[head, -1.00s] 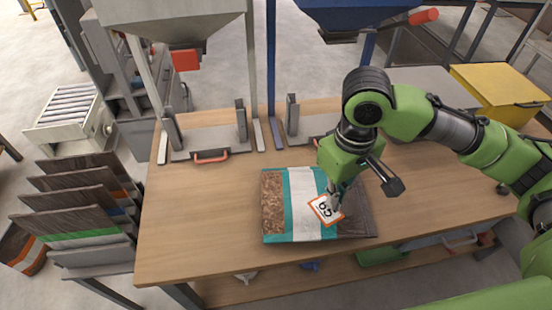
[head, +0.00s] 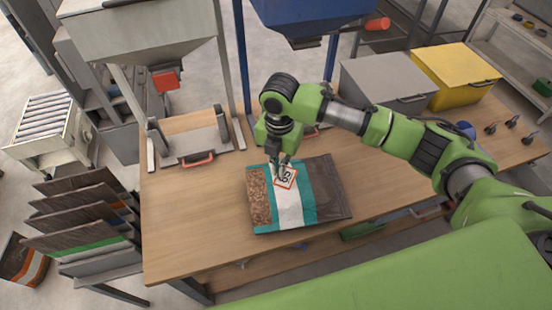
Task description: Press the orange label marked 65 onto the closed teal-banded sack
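The teal-banded sack (head: 323,188) lies flat on the workbench. It has a brown pellet-patterned end at left, teal bands around a white panel, and a dark brown end at right. The white label (head: 285,178) with an orange border and black 65 is at the far end of the white panel. My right gripper (head: 281,172) points down over that spot, its fingers closed at the label's far edge. Whether the label touches the sack or hangs just above it, I cannot tell. My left gripper is not in view.
The wooden workbench (head: 190,230) is clear left of the sack. Hoppers, one grey (head: 140,35) and one blue (head: 310,15), hang over its back edge. A grey bin (head: 385,85) and a yellow bin (head: 455,75) stand at back right. A rack of dark sacks (head: 80,215) stands left.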

